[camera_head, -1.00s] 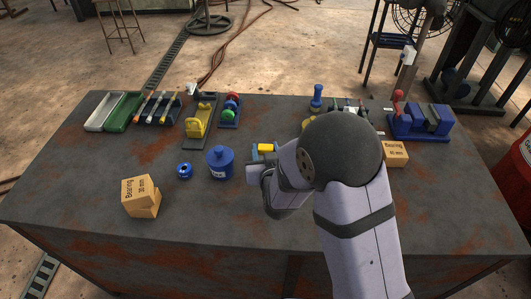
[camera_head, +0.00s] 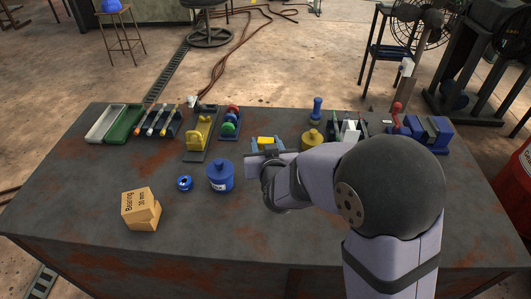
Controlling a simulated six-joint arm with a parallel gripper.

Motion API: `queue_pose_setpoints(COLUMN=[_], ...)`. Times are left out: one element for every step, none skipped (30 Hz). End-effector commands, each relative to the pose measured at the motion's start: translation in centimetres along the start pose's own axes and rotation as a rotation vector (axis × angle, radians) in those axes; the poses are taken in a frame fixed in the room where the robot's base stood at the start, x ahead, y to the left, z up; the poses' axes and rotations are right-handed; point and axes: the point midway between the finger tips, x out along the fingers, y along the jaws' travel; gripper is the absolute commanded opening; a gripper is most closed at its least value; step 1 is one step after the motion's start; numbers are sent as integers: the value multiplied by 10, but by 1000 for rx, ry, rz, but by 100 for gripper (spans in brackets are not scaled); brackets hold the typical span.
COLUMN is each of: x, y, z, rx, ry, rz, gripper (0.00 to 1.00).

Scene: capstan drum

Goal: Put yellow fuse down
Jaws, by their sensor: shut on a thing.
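The yellow fuse (camera_head: 267,141) shows as a small yellow piece at the far side of my gripper (camera_head: 265,156), near the middle of the bench. My gripper is shut on it. The jaws and wrist hide its lower part. Blue parts (camera_head: 279,144) show right beside the fuse, perhaps a holder. Whether the fuse touches them or the bench cannot be told.
A blue canister (camera_head: 220,177) and a small blue ring (camera_head: 185,183) stand left of my gripper. The front middle bench (camera_head: 235,235) is clear.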

Motion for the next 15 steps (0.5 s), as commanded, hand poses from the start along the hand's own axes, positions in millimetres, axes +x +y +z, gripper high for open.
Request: queue_pose_setpoints(x=[-2,-3,-5,-5,-6,-6,-7,-7,-7,-7,-7,-7,-7,-7,-6], y=[0,0,0,0,0,0,0,0,0,0,0,0,0,-1,-2], z=[-9,-11,-15,-16,-18,-19,-20,-21,-21,-21,-21,-21,-22,-22,-23], rx=[0,0,1,0,0,0,0,0,0,0,0,0,0,0,0], ry=[5,4,4,4,3,2,2,2,2,2,1,1,1,1,2], rz=[0,0,0,0,0,0,0,0,0,0,0,0,0,0,-1], gripper=[12,12,12,12,12,12,12,12,12,12,12,12,12,12,12])
